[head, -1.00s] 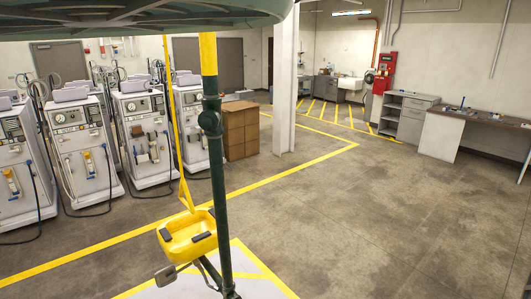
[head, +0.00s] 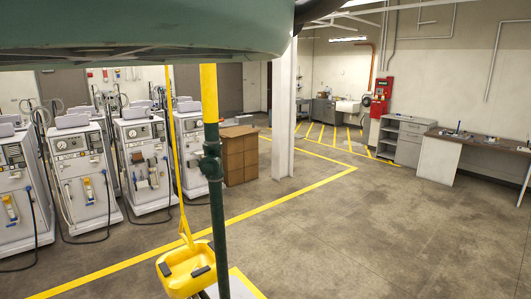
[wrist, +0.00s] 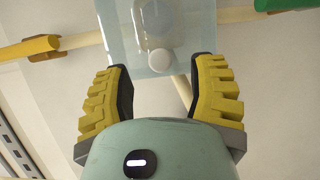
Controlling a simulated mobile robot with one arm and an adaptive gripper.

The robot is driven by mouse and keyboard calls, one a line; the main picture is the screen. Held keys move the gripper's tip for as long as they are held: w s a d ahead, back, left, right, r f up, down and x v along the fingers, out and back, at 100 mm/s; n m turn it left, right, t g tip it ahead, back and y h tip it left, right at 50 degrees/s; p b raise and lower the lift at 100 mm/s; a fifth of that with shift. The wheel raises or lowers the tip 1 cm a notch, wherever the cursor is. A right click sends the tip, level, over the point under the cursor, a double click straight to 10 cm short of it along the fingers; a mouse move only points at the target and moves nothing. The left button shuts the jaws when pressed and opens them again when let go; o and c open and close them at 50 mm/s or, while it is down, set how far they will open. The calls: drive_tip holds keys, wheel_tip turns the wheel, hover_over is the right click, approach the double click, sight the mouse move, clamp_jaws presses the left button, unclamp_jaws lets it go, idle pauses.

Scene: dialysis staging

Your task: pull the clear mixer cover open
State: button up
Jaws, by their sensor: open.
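In the wrist view, a clear bluish panel (wrist: 122,35), which looks like the mixer cover, is at the top centre. A round white knob (wrist: 160,61) shows at its lower edge, with a pale rounded body (wrist: 163,22) above it. My gripper (wrist: 163,70) is open and empty, with its yellow ridged fingers apart. In the picture the knob lies between the fingertips; I cannot tell how far off it is or whether anything touches. The gripper and cover cannot be made out in the head view.
Dialysis machines (head: 73,165) line the left. The right floor is open, before a grey cabinet (head: 402,139) and workbench (head: 470,144). A yellow bar (wrist: 28,49) and a green one (wrist: 285,5) show in the wrist view.

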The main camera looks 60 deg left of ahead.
drive_tip(key=p+x, duration=0.1)
drive_tip(key=x, duration=0.2)
drive_tip(key=shift+s+d+r, duration=0.1)
drive_tip(key=shift+r, duration=0.05)
drive_tip(key=shift+s+d+p, duration=0.1)
drive_tip(key=shift+d+p, duration=0.15)
drive_tip(key=shift+p, duration=0.05)
drive_tip(key=shift+o, duration=0.4)
clamp_jaws()
